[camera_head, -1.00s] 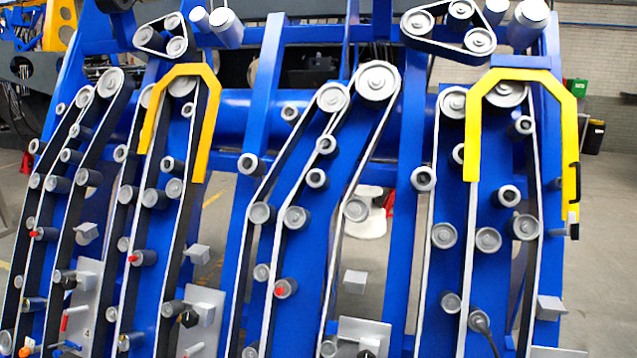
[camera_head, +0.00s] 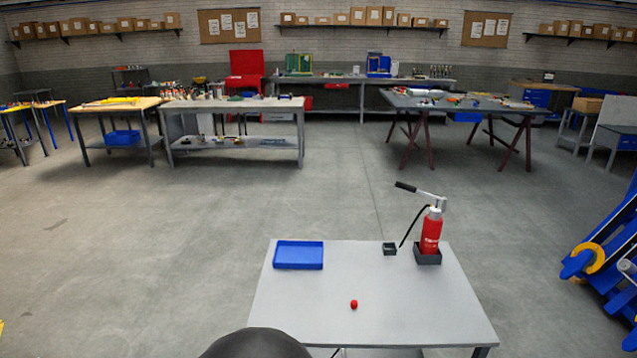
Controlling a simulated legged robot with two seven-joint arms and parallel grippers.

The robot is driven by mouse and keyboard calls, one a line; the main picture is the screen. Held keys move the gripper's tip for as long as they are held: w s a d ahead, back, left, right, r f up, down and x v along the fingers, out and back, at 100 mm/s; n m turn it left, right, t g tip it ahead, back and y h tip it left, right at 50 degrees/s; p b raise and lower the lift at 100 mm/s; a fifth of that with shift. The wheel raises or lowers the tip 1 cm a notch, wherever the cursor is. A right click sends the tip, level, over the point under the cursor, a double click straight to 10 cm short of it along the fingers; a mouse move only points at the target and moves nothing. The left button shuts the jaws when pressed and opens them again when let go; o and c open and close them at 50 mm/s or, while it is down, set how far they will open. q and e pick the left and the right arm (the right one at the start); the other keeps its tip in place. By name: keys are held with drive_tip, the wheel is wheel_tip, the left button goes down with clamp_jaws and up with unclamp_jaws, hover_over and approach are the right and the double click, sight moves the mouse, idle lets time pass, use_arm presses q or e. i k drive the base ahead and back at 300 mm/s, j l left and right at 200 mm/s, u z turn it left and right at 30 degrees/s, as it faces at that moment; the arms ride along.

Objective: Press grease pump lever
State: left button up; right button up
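A red grease pump (camera_head: 431,233) stands upright in a dark holder (camera_head: 428,255) at the back right of a small grey table. Its lever (camera_head: 418,192) sticks out from the top to the upper left and ends in a black grip. A thin black hose runs down from the pump on its left side. Neither of my grippers shows in the head view.
Blue machinery (camera_head: 608,255) stands at the right edge. Workbenches line the back; open floor lies between.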

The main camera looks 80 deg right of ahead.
sight(409, 188)
drive_tip(key=z, duration=3.35)
